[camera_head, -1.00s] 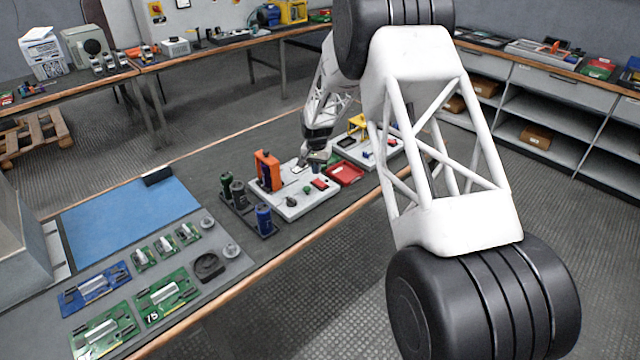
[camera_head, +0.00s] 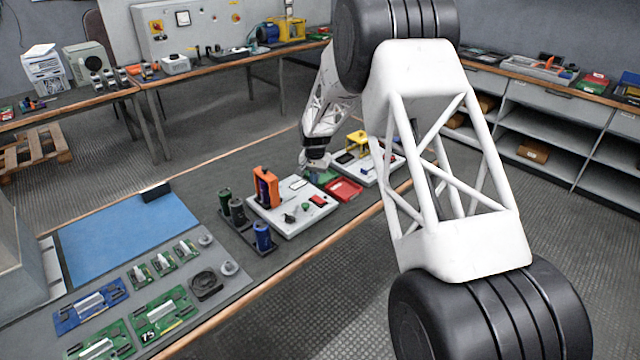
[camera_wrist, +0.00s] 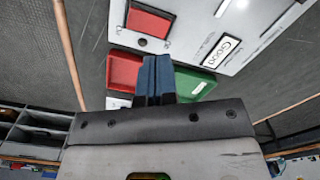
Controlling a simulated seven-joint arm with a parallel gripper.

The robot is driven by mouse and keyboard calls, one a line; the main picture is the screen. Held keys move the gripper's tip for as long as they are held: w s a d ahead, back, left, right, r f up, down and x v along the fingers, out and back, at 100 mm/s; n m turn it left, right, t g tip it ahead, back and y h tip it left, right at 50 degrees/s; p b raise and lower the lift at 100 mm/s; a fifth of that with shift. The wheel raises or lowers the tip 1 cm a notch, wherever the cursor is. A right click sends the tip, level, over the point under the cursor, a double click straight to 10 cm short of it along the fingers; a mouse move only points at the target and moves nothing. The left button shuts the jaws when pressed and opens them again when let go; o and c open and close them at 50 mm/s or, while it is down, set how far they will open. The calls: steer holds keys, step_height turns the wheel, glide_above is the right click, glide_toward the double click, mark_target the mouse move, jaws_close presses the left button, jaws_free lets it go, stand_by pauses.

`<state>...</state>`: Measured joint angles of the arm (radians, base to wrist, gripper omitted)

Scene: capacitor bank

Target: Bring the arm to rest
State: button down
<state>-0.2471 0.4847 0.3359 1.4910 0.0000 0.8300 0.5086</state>
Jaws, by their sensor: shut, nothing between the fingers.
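My gripper (camera_wrist: 153,78) shows in the wrist view as two dark blue fingers pressed together with nothing between them. It is in front of a red tray (camera_wrist: 124,72) and a green tray (camera_wrist: 196,84), with a white panel bearing a red block and a "Good" label (camera_wrist: 221,50) beyond. In the head view my arm reaches out over the far part of the bench, its end above the green tray (camera_head: 322,176). The fingertips are too small to make out there.
A white board (camera_head: 292,217) carries an orange device (camera_head: 266,187). Green, black and blue cylinders stand in a dark rack (camera_head: 238,226) beside it. The red tray (camera_head: 345,190) lies near another white board.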

steer(key=shift+r, duration=0.1)
steer(key=s+d+r+n+t, duration=0.1)
steer(key=s+d+r, duration=0.7)
steer(key=s+r, duration=0.55)
steer(key=s+d+r, duration=0.7)
steer(key=s+r, duration=0.6)
steer(key=s, duration=0.1)
steer(key=s+d, duration=0.2)
steer(key=s, duration=0.9)
steer(key=s+d+r+n+t, duration=0.1)
steer(key=s+d, duration=0.2)
steer(key=s, duration=0.8)
steer(key=s+d, duration=0.3)
steer(key=s, duration=0.8)
steer(key=shift+s+r+n+t, duration=0.15)
steer(key=shift+r+n+t, duration=0.15)
steer(key=shift+r+n, duration=0.1)
steer(key=shift+d, duration=0.1)
